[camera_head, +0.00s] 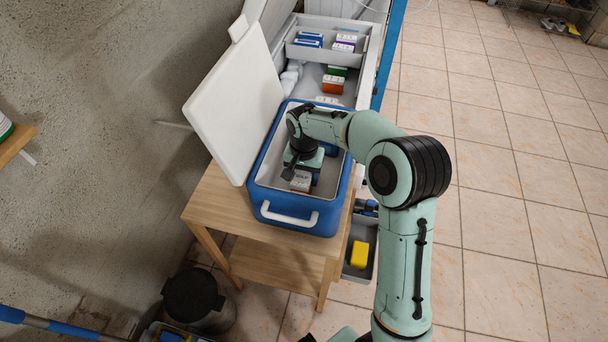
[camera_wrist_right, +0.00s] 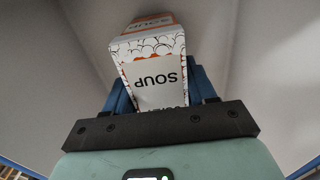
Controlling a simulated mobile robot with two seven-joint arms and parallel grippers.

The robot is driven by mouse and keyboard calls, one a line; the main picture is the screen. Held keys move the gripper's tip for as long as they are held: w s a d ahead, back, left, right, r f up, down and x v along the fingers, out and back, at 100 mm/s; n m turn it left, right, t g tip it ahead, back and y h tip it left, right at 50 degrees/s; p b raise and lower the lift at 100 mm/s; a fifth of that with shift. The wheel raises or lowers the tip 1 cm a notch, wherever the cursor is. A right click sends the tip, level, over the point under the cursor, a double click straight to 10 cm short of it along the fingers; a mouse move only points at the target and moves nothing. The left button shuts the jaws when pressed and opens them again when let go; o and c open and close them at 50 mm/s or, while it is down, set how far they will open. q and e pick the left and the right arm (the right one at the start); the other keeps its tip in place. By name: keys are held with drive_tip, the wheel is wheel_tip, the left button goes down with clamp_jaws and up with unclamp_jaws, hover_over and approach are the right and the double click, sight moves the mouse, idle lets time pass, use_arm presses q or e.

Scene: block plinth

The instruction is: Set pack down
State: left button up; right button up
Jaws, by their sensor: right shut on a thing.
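A soup pack (camera_head: 301,180), white with an orange part and SOUP lettering, is inside the blue open cooler box (camera_head: 286,216). My right gripper (camera_head: 300,166) reaches down into the cooler and is shut on this pack. In the right wrist view the pack (camera_wrist_right: 157,76) sits between the two blue fingers, with the pale cooler walls around it. Whether its underside touches the cooler floor is hidden. Something blue (camera_head: 329,149) shows in the cooler behind the gripper, partly covered by my arm.
The cooler stands on a wooden table (camera_head: 216,199), its white lid (camera_head: 236,95) open to the left. Behind is an open grey container with a tray (camera_head: 322,54) of small boxes. A grey bin (camera_head: 357,262) with a yellow item is lower right. A dark bin (camera_head: 194,297) stands in front.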

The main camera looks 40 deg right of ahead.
drive_tip(key=shift+f, duration=0.2)
drive_tip(key=o, duration=1.3)
use_arm(q)
drive_tip(key=shift+s+f, duration=0.1)
use_arm(e)
drive_tip(key=shift+r, duration=0.15)
wheel_tip(320, 180, up, 11)
drive_tip(key=shift+r+p, duration=0.2)
drive_tip(key=shift+p, duration=0.5)
use_arm(q)
drive_tip(key=shift+w+r, duration=0.7)
drive_tip(key=shift+r, duration=0.35)
use_arm(e)
drive_tip(key=shift+r, duration=0.4)
